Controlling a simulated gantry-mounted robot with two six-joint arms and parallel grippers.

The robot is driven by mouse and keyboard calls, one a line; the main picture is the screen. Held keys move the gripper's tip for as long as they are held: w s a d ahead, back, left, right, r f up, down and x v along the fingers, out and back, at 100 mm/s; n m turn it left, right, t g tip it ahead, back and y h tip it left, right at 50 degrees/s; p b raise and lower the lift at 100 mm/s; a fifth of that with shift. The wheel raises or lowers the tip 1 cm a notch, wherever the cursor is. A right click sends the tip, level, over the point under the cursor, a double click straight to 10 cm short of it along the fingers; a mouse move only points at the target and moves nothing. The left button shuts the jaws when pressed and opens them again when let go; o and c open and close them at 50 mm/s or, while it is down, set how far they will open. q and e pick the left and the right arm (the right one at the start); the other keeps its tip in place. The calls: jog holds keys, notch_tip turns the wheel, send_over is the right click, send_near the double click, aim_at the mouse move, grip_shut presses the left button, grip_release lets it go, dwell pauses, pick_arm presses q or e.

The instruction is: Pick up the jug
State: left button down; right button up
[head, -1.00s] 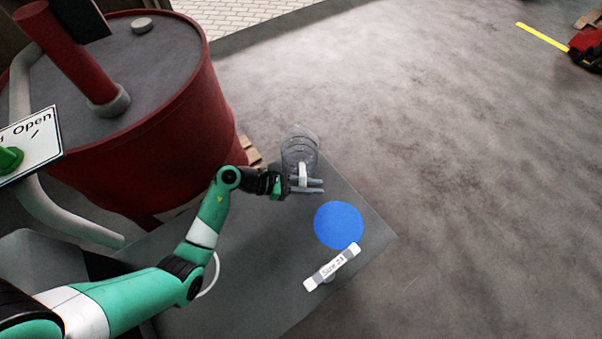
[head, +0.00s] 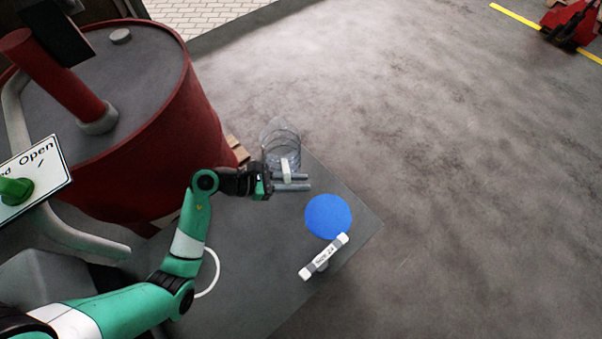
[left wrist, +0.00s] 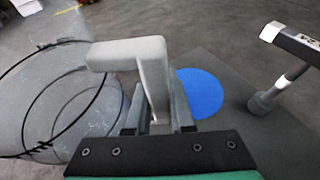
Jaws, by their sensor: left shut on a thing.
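The jug (head: 281,143) is clear with dark rings and a pale grey handle (head: 286,170). It is at the far corner of the grey table in the head view. In the left wrist view the jug's clear body (left wrist: 55,105) fills the left side, with its handle (left wrist: 150,62) in the middle. My left gripper (head: 292,182) is shut on the handle, one finger on each side of it. I cannot tell whether the jug's base touches the table. My right gripper is in neither view.
The grey table (head: 245,255) holds a flat blue disc (head: 328,216) and a labelled bar on a short post (head: 323,257), both right of the jug. A large red drum (head: 150,130) stands at the left. A sign reading "Open" (head: 38,168) is at the left edge. Open floor lies beyond the table.

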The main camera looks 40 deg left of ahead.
pick_arm(q)
jog(key=s+d+r+p, duration=0.3)
jog(key=s+d+r, duration=0.2)
jog(key=s, duration=0.4)
jog(key=shift+s+d+r+p, duration=0.2)
jog(key=shift+r+p, duration=0.1)
jog(key=shift+r, duration=0.35)
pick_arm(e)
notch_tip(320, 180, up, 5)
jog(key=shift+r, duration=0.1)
